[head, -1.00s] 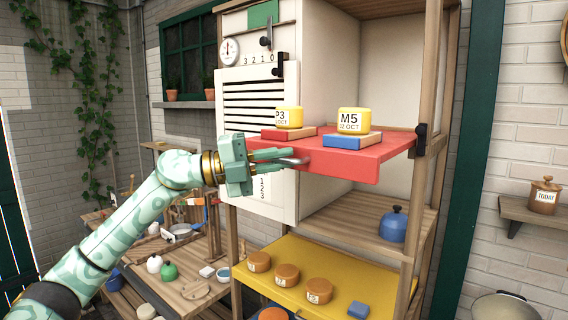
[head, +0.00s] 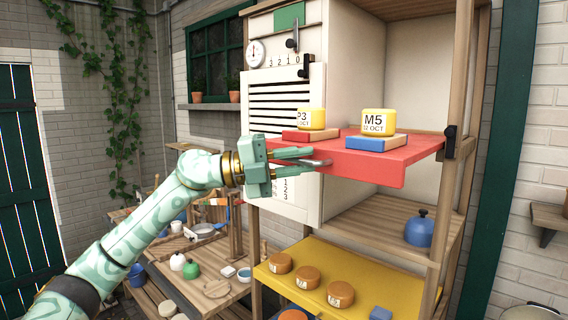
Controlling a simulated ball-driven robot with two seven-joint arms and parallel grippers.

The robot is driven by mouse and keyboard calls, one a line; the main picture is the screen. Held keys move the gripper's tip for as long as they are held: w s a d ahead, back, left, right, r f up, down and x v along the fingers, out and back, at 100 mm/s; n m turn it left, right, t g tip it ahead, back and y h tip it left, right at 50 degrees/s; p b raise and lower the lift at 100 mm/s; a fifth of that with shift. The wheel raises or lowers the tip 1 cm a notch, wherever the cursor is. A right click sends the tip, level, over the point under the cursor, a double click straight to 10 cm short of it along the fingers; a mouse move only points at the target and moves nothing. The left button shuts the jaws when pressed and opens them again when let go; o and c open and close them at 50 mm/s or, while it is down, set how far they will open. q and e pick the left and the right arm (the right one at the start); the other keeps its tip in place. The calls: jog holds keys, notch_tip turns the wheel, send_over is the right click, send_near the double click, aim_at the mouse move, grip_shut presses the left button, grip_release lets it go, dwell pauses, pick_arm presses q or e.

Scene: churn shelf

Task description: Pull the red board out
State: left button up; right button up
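The red board (head: 375,168) sticks out from the shelf in the head view, level, with a grey metal handle (head: 316,163) at its front left edge. A yellow block marked P3 (head: 311,119) stands on a red block (head: 310,135) on the board. A yellow block marked M5 (head: 379,121) stands on a blue block (head: 377,143) beside it. My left gripper (head: 300,162) is at the handle, with one finger above and one below it. Whether the fingers press on the handle is hard to tell. My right gripper is not in view.
A yellow board (head: 345,275) with several orange rounds juts out below. A blue kettle (head: 419,230) stands on the wooden shelf between. A black latch (head: 450,141) sits on the right post. A low wooden bench (head: 205,290) with small items is at the lower left.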

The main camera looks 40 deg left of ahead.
pick_arm(q)
jog(key=shift+s+a+f+b, duration=0.25)
jog(key=shift+a+b, duration=0.1)
jog(key=b+v, duration=1)
jog(key=v, duration=0.5)
jog(key=shift+s, duration=0.15)
jog(key=shift+a, duration=0.15)
